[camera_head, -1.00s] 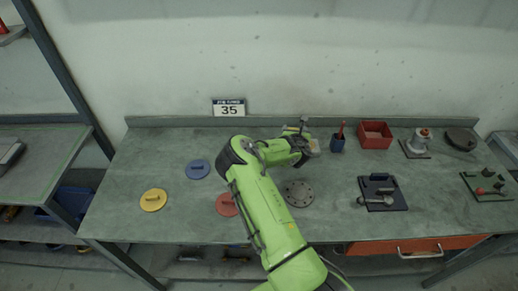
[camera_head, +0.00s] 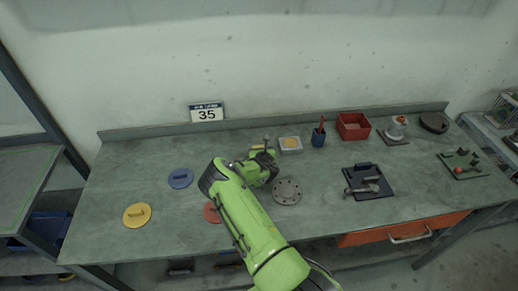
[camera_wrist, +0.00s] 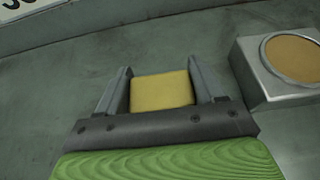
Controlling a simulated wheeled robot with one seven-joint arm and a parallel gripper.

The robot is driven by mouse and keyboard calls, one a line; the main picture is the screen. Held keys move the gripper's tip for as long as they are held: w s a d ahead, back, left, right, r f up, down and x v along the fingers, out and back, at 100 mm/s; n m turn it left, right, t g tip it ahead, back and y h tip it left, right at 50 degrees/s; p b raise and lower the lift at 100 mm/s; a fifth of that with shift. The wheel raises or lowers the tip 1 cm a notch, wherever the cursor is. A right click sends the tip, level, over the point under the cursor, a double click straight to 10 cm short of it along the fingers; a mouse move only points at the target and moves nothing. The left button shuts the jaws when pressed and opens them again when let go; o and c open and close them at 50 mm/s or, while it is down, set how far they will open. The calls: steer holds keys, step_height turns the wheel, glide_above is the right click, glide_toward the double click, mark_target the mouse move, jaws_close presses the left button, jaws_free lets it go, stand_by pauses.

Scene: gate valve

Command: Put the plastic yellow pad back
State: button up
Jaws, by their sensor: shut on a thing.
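In the wrist view, my gripper (camera_wrist: 158,78) is shut on a yellow pad (camera_wrist: 162,91), a small square-faced block held between its two fingers. In the head view, my gripper (camera_head: 257,149) is over the back middle of the bench, left of a pale metal block with a round yellowish top (camera_head: 290,144). This block also shows at the right of the wrist view (camera_wrist: 285,65), apart from the pad. The gap between pad and bench top cannot be told. A yellow disc with a handle (camera_head: 137,215) lies at the bench's left.
A blue disc (camera_head: 181,178) and a partly hidden red disc (camera_head: 211,212) lie left of my arm. A grey flange (camera_head: 287,191) lies close on its right. The back left bench is clear.

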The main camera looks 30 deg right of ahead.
steer(key=shift+f, duration=0.1)
steer(key=o, duration=1)
